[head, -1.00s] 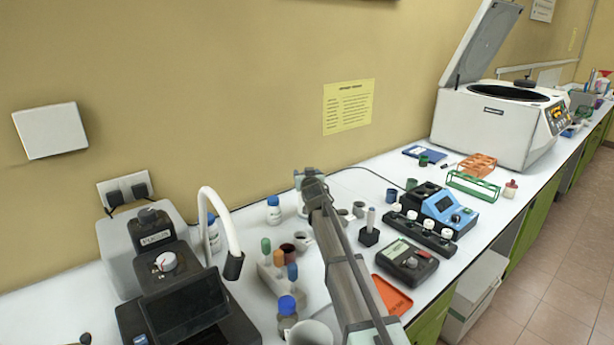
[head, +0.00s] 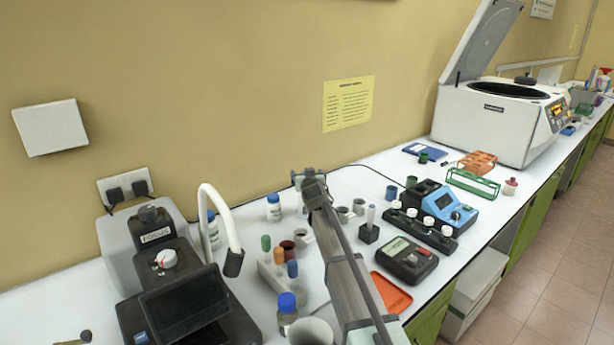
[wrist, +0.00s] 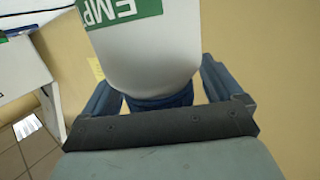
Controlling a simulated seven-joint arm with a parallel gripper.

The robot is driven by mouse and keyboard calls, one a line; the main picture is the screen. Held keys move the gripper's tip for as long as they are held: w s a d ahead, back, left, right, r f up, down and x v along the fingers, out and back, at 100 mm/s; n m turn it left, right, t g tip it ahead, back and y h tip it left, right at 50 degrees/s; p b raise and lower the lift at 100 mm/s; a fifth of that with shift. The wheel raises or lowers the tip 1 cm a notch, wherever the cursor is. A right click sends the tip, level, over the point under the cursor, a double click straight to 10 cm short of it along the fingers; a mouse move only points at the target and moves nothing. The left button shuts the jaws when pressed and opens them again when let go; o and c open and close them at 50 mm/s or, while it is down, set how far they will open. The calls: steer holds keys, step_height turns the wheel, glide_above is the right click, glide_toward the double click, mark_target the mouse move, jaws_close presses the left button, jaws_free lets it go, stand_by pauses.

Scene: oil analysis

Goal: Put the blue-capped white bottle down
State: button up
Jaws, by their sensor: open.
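A white bottle (wrist: 150,50) with a green label reading "EMP" fills the upper middle of the wrist view. Its blue cap (wrist: 160,100) shows between the fingers, close to the palm. My gripper (wrist: 161,84) is open, with one finger on each side of the bottle. I cannot tell from the head view where the bottle between my fingers stands.
A rack of colored tubes (head: 278,275), small cups (head: 302,238) and a clear blue-capped bottle (head: 287,314) crowd the bench left of my arm. Right of it are an orange tray (head: 392,293), a black meter (head: 407,260) and a blue device (head: 448,208). A centrifuge (head: 490,120) stands farther back.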

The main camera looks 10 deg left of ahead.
steer(key=shift+r, duration=0.1)
steer(key=shift+r, duration=0.45)
steer(key=v, duration=1.2)
